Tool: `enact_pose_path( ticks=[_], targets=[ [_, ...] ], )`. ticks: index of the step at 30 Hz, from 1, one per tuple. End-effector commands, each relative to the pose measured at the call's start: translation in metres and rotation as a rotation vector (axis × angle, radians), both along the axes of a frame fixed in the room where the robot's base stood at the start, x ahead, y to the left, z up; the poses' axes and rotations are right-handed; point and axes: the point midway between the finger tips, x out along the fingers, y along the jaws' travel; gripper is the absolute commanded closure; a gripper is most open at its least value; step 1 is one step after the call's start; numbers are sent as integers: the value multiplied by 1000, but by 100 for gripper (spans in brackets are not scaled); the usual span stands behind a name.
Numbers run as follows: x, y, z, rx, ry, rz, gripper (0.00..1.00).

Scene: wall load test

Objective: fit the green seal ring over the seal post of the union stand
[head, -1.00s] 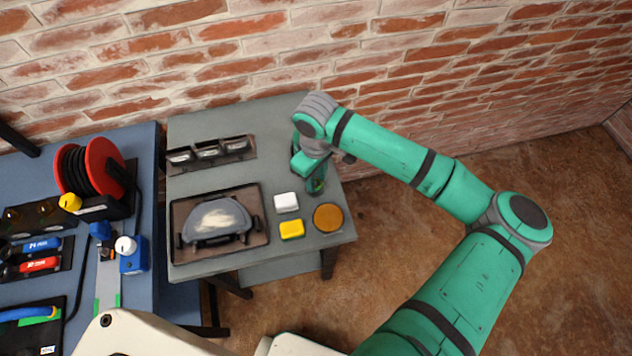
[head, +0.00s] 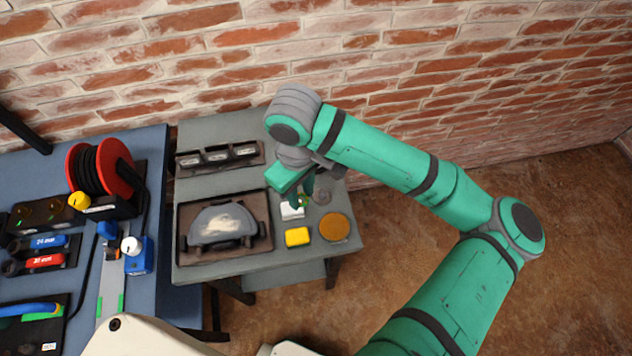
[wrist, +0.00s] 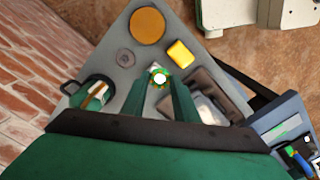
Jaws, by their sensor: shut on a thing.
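My gripper (head: 303,192) is over the right part of the grey table, pointing down. In the wrist view its two green fingers (wrist: 160,82) are shut on the green seal ring (wrist: 160,88), which shows orange marks and a bright white centre. The ring is above or near a white block (head: 291,211); the height between them is unclear. A grey round disc (head: 322,196) lies just right of the gripper and also shows in the wrist view (wrist: 125,57). I cannot make out the union stand or its seal post for certain; my arm hides the table's back right.
A yellow block (head: 297,237) and an orange disc (head: 334,227) lie at the front right. A dark tray (head: 183,240) holds a grey domed piece. A green and white object (wrist: 95,92) lies left in the wrist view. The brick wall is behind.

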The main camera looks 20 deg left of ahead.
Motion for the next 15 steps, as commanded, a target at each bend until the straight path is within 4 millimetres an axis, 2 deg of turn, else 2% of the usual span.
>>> enact_pose_path(
  ticks=[3, 6, 15],
  targets=[
    [-21, 4, 10, 1, 0, 2, 93],
    [-34, 6, 16, 1, -1, -1, 93],
    [-48, 8, 22, 0, 0, -5, 93]
  ],
)
